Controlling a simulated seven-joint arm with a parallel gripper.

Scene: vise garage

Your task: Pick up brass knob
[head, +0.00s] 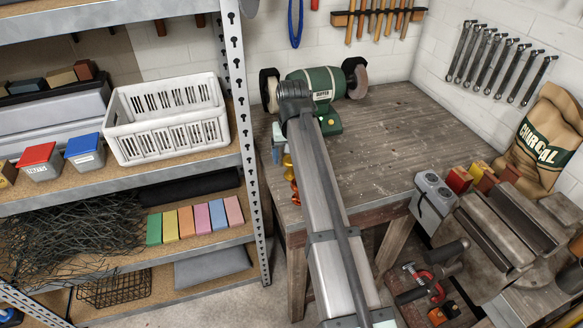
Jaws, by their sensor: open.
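I cannot make out the brass knob for certain in the head view. Small yellow-orange and red pieces (288,161) show at the left edge of the workbench (380,135), partly covered by my arm; I cannot tell what they are. My long silver arm link rises from the bottom middle to a dark joint in front of the green bench grinder (324,88). I cannot make out my gripper or its fingertips, so its place relative to the knob is not shown.
A metal shelf at left holds a white crate (170,139), red-lidded and blue-lidded bins and several coloured blocks. A charcoal sack (543,140) and a grey vise (497,235) stand at right. A red clamp (427,283) lies lower down. The bench's middle is bare.

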